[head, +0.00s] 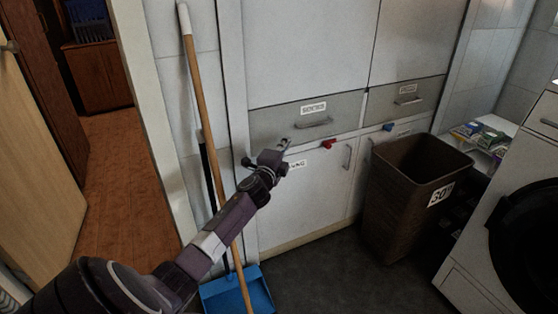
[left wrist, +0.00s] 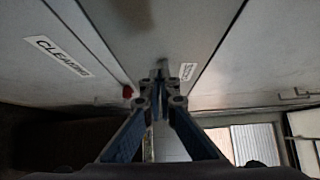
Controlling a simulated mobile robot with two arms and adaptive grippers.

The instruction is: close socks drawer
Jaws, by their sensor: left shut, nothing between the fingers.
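Two grey drawers sit side by side in the white cabinet in the head view. The left drawer (head: 272,122) has a bar handle (head: 314,123) and a white label (head: 313,108) whose word is too small to read surely. The right drawer (head: 384,104) has its own handle and label. I cannot tell which is the socks drawer, or whether either stands slightly out. My left gripper (head: 284,145) is shut and empty, in front of the left drawer's lower left part. In the left wrist view its fingertips (left wrist: 160,82) point at the grey front; contact is unclear.
Below the drawers is a cabinet door (head: 303,205) labelled CLEANING. Red (head: 328,144) and blue (head: 388,127) knobs show under the drawers. A brown bin (head: 403,208) and washing machine (head: 510,220) stand right. A broom (head: 204,110) and blue dustpan (head: 238,292) stand left.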

